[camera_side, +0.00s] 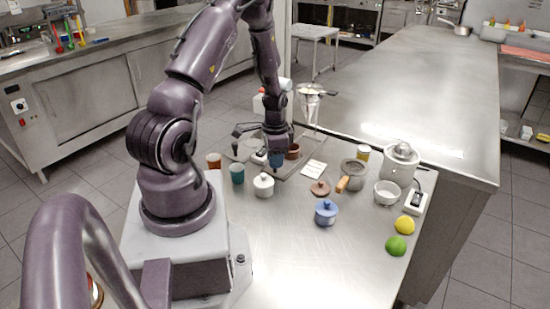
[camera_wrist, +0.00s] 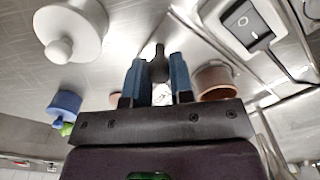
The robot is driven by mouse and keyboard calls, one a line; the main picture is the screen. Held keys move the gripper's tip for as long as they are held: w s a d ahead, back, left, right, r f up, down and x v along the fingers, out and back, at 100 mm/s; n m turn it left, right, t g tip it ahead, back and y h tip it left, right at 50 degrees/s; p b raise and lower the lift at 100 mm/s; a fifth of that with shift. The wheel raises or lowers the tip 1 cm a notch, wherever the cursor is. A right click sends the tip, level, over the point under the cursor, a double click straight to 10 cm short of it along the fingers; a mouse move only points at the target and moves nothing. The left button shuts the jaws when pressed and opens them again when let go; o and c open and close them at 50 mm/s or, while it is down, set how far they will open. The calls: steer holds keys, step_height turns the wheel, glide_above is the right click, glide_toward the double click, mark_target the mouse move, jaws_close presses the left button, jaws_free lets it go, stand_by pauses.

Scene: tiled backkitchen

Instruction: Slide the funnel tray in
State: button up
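A shiny metal funnel (camera_side: 312,92) stands upright on a stand at the far end of the table, to the right of my gripper. Flat grey pieces lie low around my gripper, and I cannot tell which is the funnel tray. My gripper (camera_side: 277,160) points down near the table's far edge, partly hidden by its own wrist. In the wrist view its two blue fingers (camera_wrist: 160,82) are apart. A dark rounded knob (camera_wrist: 158,66) shows between them. I cannot tell whether the fingers touch it.
A brown pot (camera_side: 293,152) stands close right of my gripper; it also shows in the wrist view (camera_wrist: 214,80). A white lidded pot (camera_side: 263,186), teal cup (camera_side: 237,174) and blue lidded pot (camera_side: 326,213) stand nearer. A juicer (camera_side: 401,163) stands right.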

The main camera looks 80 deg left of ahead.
jaws_close()
steer(key=w+a, duration=0.7)
steer(key=shift+a, duration=0.1)
steer(key=o, duration=0.7)
jaws_free()
